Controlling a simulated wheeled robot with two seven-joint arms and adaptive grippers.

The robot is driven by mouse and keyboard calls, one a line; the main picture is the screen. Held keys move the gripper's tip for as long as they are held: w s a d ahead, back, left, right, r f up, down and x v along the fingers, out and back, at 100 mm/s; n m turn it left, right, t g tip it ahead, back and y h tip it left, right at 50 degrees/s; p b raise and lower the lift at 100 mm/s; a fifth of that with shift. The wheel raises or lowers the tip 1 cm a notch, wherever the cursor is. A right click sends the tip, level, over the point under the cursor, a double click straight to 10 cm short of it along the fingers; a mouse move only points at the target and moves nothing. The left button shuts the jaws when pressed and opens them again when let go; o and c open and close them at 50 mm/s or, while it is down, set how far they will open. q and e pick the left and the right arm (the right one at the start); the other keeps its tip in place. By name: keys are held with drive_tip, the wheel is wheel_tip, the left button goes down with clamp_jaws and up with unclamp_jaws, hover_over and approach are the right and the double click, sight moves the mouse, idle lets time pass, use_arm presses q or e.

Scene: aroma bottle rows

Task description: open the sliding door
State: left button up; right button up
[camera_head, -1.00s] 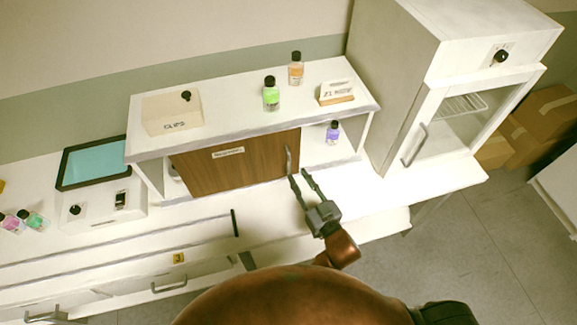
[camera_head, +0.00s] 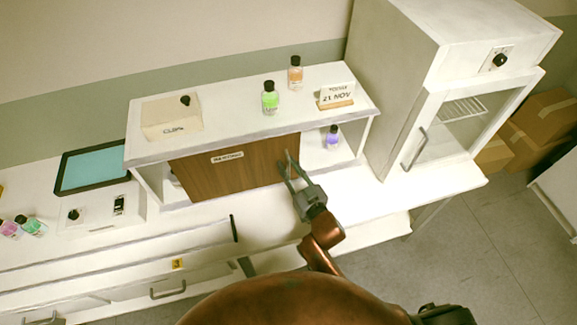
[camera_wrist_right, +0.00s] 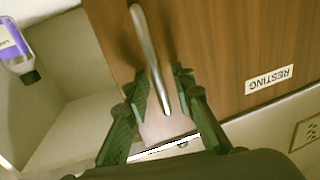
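The sliding door (camera_head: 225,178) is a brown wooden panel on the front of the white shelf unit. My right gripper (camera_head: 289,170) is at the handle. In the right wrist view the fingers of this gripper (camera_wrist_right: 160,85) are open, one on each side of the handle's end, with gaps visible. My left gripper is not in view.
A purple bottle (camera_head: 333,138) stands in the open right bay. On the shelf top (camera_head: 225,119) stand a green bottle (camera_head: 270,98), an orange bottle (camera_head: 295,74), a date block (camera_head: 336,95) and a box (camera_head: 170,120). A white cabinet (camera_head: 400,90) rises at the right.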

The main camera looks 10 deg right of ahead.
sight(271, 161)
clamp_jaws()
drive_tip(key=shift+a, duration=0.1)
idle(0.4)
drive_tip(key=a, duration=0.4)
drive_tip(key=shift+s+a, duration=0.1)
drive_tip(key=shift+s, duration=0.05)
drive_tip(key=shift+o, duration=0.6)
unclamp_jaws()
